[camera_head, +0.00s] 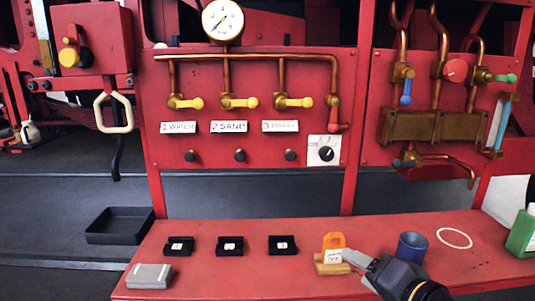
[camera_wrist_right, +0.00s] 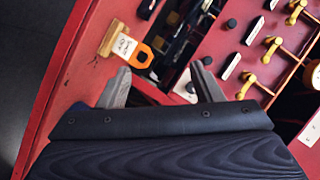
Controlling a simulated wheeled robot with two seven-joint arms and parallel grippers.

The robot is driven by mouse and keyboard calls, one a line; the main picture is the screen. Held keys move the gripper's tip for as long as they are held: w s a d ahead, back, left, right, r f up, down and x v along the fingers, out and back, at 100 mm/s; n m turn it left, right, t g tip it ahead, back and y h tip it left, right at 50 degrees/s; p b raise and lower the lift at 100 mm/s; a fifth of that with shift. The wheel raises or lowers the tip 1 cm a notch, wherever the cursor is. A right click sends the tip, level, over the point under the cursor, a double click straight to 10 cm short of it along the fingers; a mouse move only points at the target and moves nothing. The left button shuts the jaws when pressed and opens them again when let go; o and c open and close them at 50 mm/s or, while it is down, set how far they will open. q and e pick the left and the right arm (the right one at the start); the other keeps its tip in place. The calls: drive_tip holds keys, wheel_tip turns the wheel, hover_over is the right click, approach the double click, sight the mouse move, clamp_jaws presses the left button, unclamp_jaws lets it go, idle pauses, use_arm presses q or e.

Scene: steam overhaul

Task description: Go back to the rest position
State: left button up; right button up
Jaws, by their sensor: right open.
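My right gripper (camera_head: 360,268) is over the front of the red bench, low and right of centre. Its two grey fingers stand apart with nothing between them in the right wrist view (camera_wrist_right: 162,78). An orange tag with a white label (camera_head: 333,243) stands upright in a small wooden block (camera_head: 330,265), just left of the fingertips. The tag also shows in the right wrist view (camera_wrist_right: 140,56), beyond the fingers and apart from them. My left gripper is in neither view.
The red bench (camera_head: 200,285) holds several black holders, a grey block (camera_head: 148,276), a blue cup (camera_head: 412,246) close beside my right gripper, and a green bottle (camera_head: 523,233) at the right. A black tray (camera_head: 120,225) lies left. The red valve panel (camera_head: 250,80) rises behind.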

drive_tip(key=s+d+f+n+g+h, duration=0.1)
drive_tip(key=s+d+f+n+g, duration=0.2)
drive_tip(key=s+f, duration=0.45)
drive_tip(key=s+d+f+n+g+h, duration=0.15)
drive_tip(key=s+f+g, duration=0.25)
drive_tip(key=s+f, duration=0.4)
wheel_tip(320, 180, up, 16)
drive_tip(key=s+n+p, duration=0.1)
drive_tip(key=p, duration=1.4)
drive_tip(key=shift+a+f+y, duration=0.25)
drive_tip(key=shift+a+y, duration=0.1)
